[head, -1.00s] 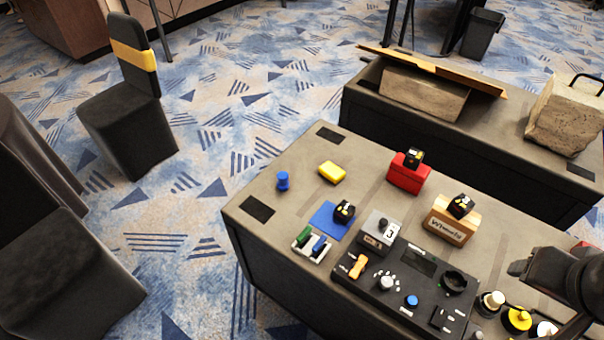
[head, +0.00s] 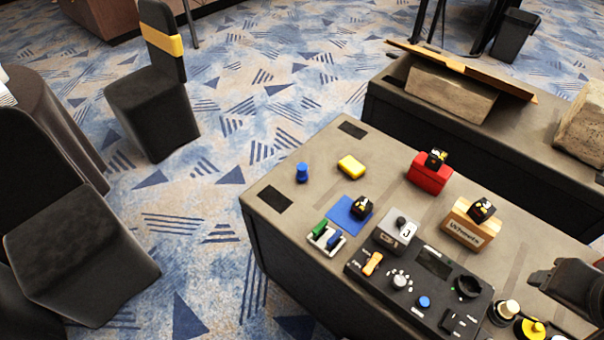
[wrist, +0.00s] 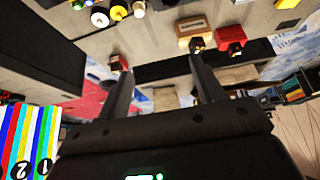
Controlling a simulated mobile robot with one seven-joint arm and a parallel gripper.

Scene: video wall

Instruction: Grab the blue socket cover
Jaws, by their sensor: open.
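Several blue items lie on the table (head: 327,155) in the head view, and I cannot tell for sure which is the socket cover. A short blue cylinder (head: 302,172) stands near the far left edge. A flat blue square (head: 345,214) lies under a small black block. A small blue piece (head: 333,242) sits beside a green one in a white holder. A round blue button (head: 424,302) is on the black panel. My gripper (wrist: 157,60) shows in the wrist view with two fingers wide apart and nothing between them. My arm is at the right edge of the head view, well away from these items.
A yellow block (head: 351,166), a red box (head: 430,176), a wooden box (head: 465,225) and a grey box (head: 395,238) stand on the table. The black control panel (head: 380,285) lies in front. A second dark table stands behind. Black chairs are at left.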

